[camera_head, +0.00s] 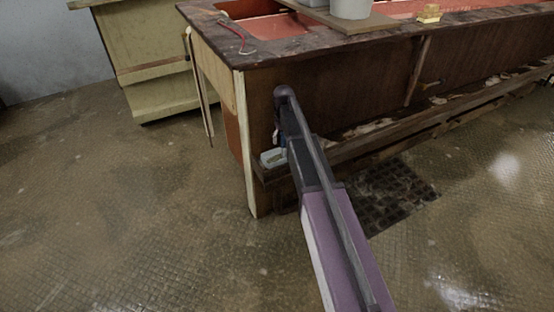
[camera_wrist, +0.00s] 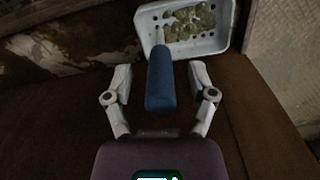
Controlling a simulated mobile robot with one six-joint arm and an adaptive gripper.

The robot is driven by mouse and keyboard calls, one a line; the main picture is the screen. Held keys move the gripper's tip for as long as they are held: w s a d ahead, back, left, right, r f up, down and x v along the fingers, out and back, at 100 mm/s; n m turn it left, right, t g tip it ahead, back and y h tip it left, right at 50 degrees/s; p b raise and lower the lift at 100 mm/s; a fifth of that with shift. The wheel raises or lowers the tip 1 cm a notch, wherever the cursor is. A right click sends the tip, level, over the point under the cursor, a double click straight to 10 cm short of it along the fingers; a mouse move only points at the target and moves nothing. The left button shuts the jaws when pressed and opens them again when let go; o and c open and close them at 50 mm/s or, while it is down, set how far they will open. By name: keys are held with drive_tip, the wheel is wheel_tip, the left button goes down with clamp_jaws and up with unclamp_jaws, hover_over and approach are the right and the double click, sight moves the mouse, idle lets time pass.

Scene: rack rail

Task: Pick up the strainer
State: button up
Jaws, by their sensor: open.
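The strainer has a white perforated basin (camera_wrist: 222,42) with greenish pieces in it and a blue handle (camera_wrist: 160,80) pointing toward me in the wrist view. My gripper (camera_wrist: 160,72) is open, with one finger on each side of the handle and a visible gap on both sides. In the head view the white basin (camera_head: 272,158) shows at the low shelf by the counter's left end, left of my arm. My arm hides most of the handle and the gripper there.
The strainer lies on a low wooden ledge (camera_head: 350,147) along the front of a dark counter (camera_head: 350,80). A pale leg (camera_head: 251,150) stands at the ledge's left end. A grey pot (camera_head: 350,8) and a red cord (camera_head: 234,36) are on the counter top. The floor at left is clear.

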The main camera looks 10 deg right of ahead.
drive_tip(key=shift+f, duration=0.5)
clamp_jaws()
idle(0.3)
